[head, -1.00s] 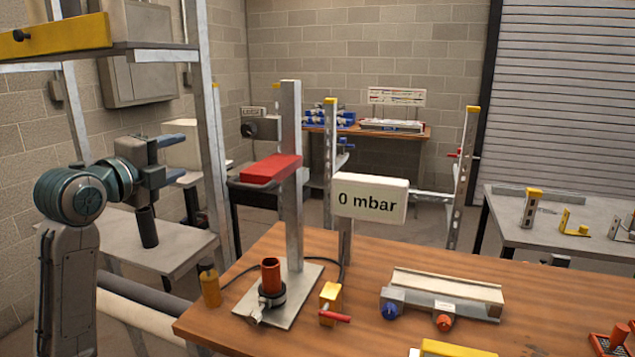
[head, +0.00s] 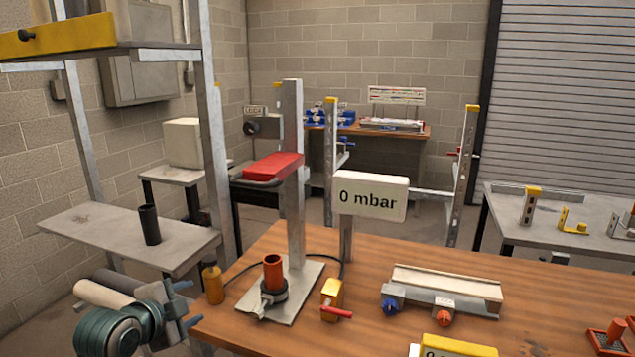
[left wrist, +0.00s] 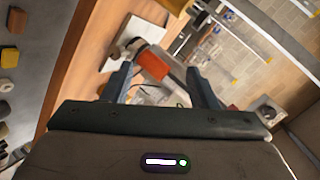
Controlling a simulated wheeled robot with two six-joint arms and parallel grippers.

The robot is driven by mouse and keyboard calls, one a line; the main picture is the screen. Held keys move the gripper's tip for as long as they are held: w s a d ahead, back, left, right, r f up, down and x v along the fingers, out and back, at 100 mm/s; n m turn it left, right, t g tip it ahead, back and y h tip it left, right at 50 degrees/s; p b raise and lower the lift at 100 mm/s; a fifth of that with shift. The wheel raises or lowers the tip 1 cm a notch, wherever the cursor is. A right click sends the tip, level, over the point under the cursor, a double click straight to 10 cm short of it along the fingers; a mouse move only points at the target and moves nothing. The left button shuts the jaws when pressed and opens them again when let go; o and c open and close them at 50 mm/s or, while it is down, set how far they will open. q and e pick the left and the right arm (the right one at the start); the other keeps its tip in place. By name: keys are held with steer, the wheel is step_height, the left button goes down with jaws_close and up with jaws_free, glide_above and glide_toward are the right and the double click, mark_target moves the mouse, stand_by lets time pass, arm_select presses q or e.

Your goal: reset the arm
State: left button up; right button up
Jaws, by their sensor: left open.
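My left arm comes in at the bottom left of the head view. My left gripper (head: 186,304) is low beside the left edge of the wooden table, pointing right, its two blue fingers apart with nothing between them. In the left wrist view my left gripper (left wrist: 163,86) also shows open and empty, with the orange-red cylinder (left wrist: 152,64) beyond the fingers. That cylinder stands on the press stand's base in the head view (head: 273,272), apart from my gripper. My right gripper is in neither view.
The wooden table (head: 250,330) holds a yellow bottle (head: 212,283), a yellow valve with a red handle (head: 332,298), a "0 mbar" display (head: 371,196) and a fixture (head: 443,292). A grey shelf (head: 110,235) with a black tube (head: 149,225) is behind my left arm.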

arm_select(q)
steer(key=s+f+n+g+y, duration=0.2)
steer(key=s+f+n+g, duration=0.35)
steer(key=s+f, duration=1)
steer(key=s+a+f+n+g+y, duration=0.15)
steer(key=s+f+n, duration=0.3)
steer(key=s, duration=0.55)
steer(key=s+f+n+g, duration=0.2)
steer(key=s+f+n, duration=0.25)
steer(key=s, duration=0.55)
step_height(320, 180, down, 30)
steer(key=a+f+g, duration=0.1)
steer(key=a, duration=0.2)
steer(key=s+a+f+g, duration=0.1)
steer(key=s+f, duration=1.5)
steer(key=f, duration=0.2)
steer(key=shift+s+f, duration=0.15)
steer(key=shift+f, duration=0.25)
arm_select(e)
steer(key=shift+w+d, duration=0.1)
